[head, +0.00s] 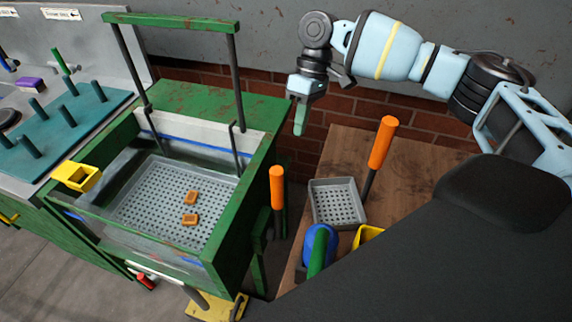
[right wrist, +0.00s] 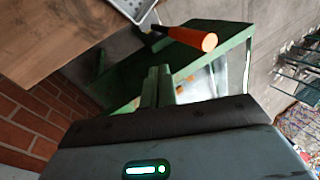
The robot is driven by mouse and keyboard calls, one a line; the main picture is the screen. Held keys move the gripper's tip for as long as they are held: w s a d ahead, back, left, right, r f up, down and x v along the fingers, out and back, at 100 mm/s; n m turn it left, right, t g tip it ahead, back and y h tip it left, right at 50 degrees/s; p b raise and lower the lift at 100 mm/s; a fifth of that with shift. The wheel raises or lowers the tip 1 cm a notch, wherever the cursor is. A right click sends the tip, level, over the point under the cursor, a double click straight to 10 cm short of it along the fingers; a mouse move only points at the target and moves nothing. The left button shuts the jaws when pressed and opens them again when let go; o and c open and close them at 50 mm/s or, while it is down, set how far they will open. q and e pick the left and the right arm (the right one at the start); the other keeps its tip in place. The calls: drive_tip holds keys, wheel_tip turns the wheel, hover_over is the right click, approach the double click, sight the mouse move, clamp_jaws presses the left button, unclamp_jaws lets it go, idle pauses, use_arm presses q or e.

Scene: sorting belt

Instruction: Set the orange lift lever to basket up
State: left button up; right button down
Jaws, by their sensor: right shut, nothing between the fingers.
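The orange lift lever (head: 277,188) stands nearly upright on a dark stem at the right side of the green wash tank (head: 262,160). It also shows in the right wrist view (right wrist: 198,39), beyond my fingers. The perforated grey basket (head: 150,215) sits low inside the tank with two small orange pieces (head: 190,197) on it. My right gripper (head: 299,125) is shut and empty, fingers pointing down. In the picture it is above and slightly right of the lever, apart from it. It also shows in the right wrist view (right wrist: 157,88). My left gripper is not in view.
A wooden table (head: 345,150) to the right holds a grey tray (head: 338,203), a second orange handle (head: 381,143) on a dark rod, and a blue-and-green object (head: 320,246). A green frame (head: 175,22) rises over the tank.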

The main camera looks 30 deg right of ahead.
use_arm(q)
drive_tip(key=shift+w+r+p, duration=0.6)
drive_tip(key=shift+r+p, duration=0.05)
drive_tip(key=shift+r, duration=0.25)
use_arm(e)
drive_tip(key=s+a+f, duration=0.3)
drive_tip(key=a+f, duration=0.3)
drive_tip(key=f, duration=0.1)
drive_tip(key=shift+s+f, duration=0.3)
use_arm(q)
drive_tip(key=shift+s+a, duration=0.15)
use_arm(e)
drive_tip(key=shift+a, duration=0.1)
